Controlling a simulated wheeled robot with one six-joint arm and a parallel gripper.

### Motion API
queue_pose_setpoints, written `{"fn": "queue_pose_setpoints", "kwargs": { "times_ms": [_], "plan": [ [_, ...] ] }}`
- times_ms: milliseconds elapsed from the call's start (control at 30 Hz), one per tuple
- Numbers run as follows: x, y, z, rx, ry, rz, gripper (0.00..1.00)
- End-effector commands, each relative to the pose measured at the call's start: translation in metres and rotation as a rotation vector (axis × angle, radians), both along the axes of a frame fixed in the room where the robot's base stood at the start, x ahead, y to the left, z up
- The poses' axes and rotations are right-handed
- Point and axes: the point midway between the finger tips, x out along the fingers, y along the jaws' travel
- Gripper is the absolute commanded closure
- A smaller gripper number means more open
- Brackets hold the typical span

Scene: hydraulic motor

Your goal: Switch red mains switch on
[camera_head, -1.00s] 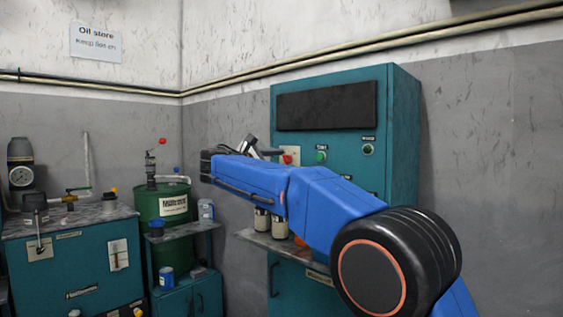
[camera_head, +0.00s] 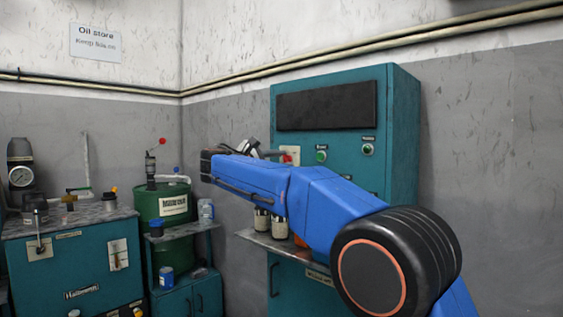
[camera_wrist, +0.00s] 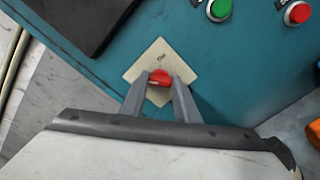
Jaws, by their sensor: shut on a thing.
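The red mains switch (camera_wrist: 161,78) sits on a cream diamond-looking plate (camera_wrist: 150,60) on the teal cabinet front, in the wrist view. My gripper (camera_wrist: 161,86) has its two grey fingers on either side of the red switch and is shut on it. A label above the switch is too small to read for sure. In the head view my gripper (camera_head: 262,149) is at the cabinet's left front edge, and the red switch (camera_head: 290,155) shows only partly behind the arm.
A green button (camera_wrist: 219,9) and a red button (camera_wrist: 298,13) are on the same panel. The teal cabinet (camera_head: 400,130) has a dark screen (camera_head: 327,106). Bottles (camera_head: 262,219) stand on a shelf below. A green drum (camera_head: 163,205) stands to the left.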

Motion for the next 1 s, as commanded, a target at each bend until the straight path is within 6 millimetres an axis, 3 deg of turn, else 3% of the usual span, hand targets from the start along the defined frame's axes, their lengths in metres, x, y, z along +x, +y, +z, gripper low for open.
{"fn": "queue_pose_setpoints", "kwargs": {
  "times_ms": [1000],
  "plan": [
    [-0.0004,0.0003,-0.0019,0.744,-0.578,-0.002,0.94]
  ]
}}
